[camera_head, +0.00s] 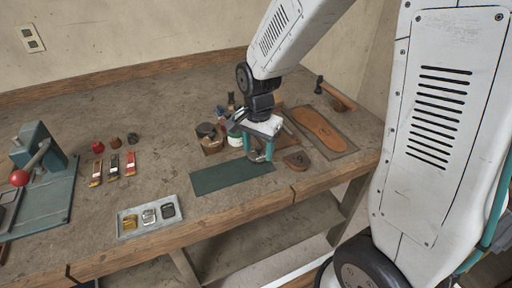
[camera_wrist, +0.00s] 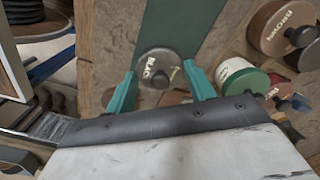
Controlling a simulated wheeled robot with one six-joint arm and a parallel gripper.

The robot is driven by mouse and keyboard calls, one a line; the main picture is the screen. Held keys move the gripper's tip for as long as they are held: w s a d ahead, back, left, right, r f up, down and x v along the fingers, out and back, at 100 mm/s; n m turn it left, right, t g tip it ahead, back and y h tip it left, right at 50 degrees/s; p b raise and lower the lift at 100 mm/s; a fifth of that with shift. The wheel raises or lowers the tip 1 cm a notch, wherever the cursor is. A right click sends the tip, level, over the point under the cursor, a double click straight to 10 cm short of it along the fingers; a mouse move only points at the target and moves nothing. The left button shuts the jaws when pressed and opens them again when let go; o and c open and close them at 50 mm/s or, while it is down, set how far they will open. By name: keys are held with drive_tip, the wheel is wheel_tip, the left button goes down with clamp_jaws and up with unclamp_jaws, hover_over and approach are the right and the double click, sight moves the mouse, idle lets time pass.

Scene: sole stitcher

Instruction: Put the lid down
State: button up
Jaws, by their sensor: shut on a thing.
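My gripper (camera_head: 259,150) has teal fingers and is shut on a round grey lid (camera_wrist: 158,56) with a dark knob and lettering that reads "BLAC". In the wrist view the lid sits between the two fingertips (camera_wrist: 159,72), held across its rim. The lid is over or near the front edge of the bench, beside the right end of a dark green mat (camera_head: 225,178). The mat also shows beyond the lid in the wrist view (camera_wrist: 190,22). I cannot tell the height of the lid above the bench.
A leather sole (camera_head: 319,128) lies to the right. A metal tray with buckles (camera_head: 129,233) is front left. The mat is bare.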

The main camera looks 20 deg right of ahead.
sight(257, 151)
drive_tip(key=shift+w, duration=0.2)
drive_tip(key=shift+f, duration=1.75)
drive_tip(key=shift+f, duration=0.2)
drive_tip(key=o, duration=1)
drive_tip(key=shift+c, duration=0.2)
drive_tip(key=shift+r, duration=0.15)
